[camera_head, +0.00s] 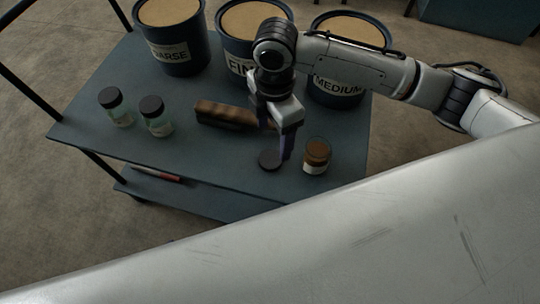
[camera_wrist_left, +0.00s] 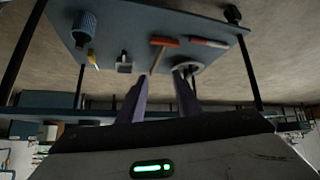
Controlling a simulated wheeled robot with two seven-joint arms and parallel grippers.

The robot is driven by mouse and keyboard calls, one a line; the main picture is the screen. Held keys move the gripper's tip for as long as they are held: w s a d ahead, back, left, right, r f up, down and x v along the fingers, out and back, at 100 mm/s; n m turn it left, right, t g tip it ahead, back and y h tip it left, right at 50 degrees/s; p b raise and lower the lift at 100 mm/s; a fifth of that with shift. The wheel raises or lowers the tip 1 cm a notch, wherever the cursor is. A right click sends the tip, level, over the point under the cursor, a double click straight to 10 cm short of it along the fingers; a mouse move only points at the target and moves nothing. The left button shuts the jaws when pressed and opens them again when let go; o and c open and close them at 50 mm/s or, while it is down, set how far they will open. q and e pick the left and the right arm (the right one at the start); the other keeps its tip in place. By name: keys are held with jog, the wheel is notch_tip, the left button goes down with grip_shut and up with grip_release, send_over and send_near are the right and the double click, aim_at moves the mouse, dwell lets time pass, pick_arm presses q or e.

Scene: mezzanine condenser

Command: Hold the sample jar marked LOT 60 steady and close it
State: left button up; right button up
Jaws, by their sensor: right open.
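A small open jar of brown material (camera_head: 317,155) with a pale label stands upright at the near right of the blue-grey cart top (camera_head: 200,165). The label is too small to read. A dark round lid (camera_head: 269,160) lies flat on the cart just left of it. My right gripper (camera_head: 279,152) points down, open, over the lid and close to it; whether it touches the lid I cannot tell. My left gripper (camera_wrist_left: 163,82) shows in the left wrist view with its fingers apart and nothing between them. It is not seen in the head view.
Two jars with black lids (camera_head: 118,106) (camera_head: 156,116) stand at the left. A brown wooden block-like item (camera_head: 230,115) lies mid-cart. Tubs marked COARSE (camera_head: 172,53), FINE (camera_head: 240,64) and MEDIUM (camera_head: 338,84) line the back. A large grey surface fills the head view's lower right.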

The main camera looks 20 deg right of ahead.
send_over(270, 159)
jog(key=f, duration=0.4)
jog(key=shift+s+d+f+b, duration=0.1)
jog(key=shift+d+f+b, duration=0.2)
jog(key=shift+d+b, duration=0.05)
jog(key=shift+a+f+b, duration=0.15)
jog(key=shift+f+b, duration=0.1)
jog(key=shift+f, duration=1.05)
jog(key=shift+a+f+b, duration=0.1)
jog(key=shift+f+b, duration=0.1)
jog(key=shift+f, duration=1.1)
jog(key=c, duration=1.1)
